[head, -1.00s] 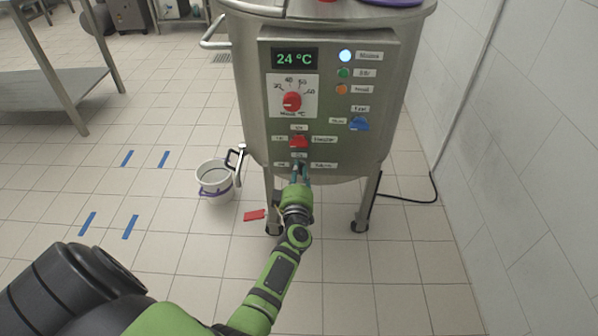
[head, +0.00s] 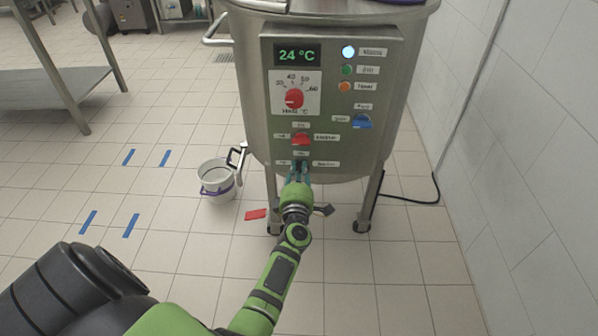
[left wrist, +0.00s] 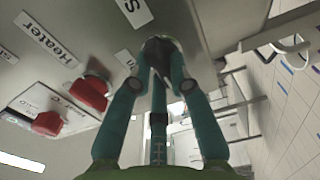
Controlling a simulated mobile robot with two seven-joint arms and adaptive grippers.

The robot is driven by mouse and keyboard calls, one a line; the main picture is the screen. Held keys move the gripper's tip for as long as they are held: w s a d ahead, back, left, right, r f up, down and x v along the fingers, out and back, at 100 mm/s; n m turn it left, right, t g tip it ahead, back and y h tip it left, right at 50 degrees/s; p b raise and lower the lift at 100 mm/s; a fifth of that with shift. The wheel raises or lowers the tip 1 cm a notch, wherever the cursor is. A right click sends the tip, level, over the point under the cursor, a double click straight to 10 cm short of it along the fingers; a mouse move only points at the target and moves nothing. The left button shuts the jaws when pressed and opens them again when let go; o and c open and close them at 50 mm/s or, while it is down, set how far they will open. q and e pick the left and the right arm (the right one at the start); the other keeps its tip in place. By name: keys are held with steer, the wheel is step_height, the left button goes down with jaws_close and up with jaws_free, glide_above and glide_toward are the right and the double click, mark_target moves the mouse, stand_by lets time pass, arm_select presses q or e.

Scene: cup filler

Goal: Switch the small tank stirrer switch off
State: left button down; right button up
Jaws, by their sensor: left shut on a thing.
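The steel tank (head: 247,105) stands on legs ahead of me, with a control panel (head: 350,135) on its front. My left gripper (head: 300,168) is at the panel's lower edge, just below the red heater switch (head: 301,139). In the left wrist view its teal fingers (left wrist: 161,48) close together at the panel face, on the stirrer switch beside a label starting with S (left wrist: 133,10). The fingertips hide nearly all of that switch, so its position cannot be read. My right gripper is not in view.
The panel also bears a red temperature knob (head: 293,98), a blue switch (head: 361,121), a lit white lamp (head: 348,52) and a 24 °C display (head: 297,55). A white bucket (head: 217,180) stands left of the tank. A tiled wall (head: 530,150) is at the right.

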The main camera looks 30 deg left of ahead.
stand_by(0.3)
arm_select(q)
steer(key=c, duration=1.1)
jaws_free()
steer(key=shift+c, duration=0.2)
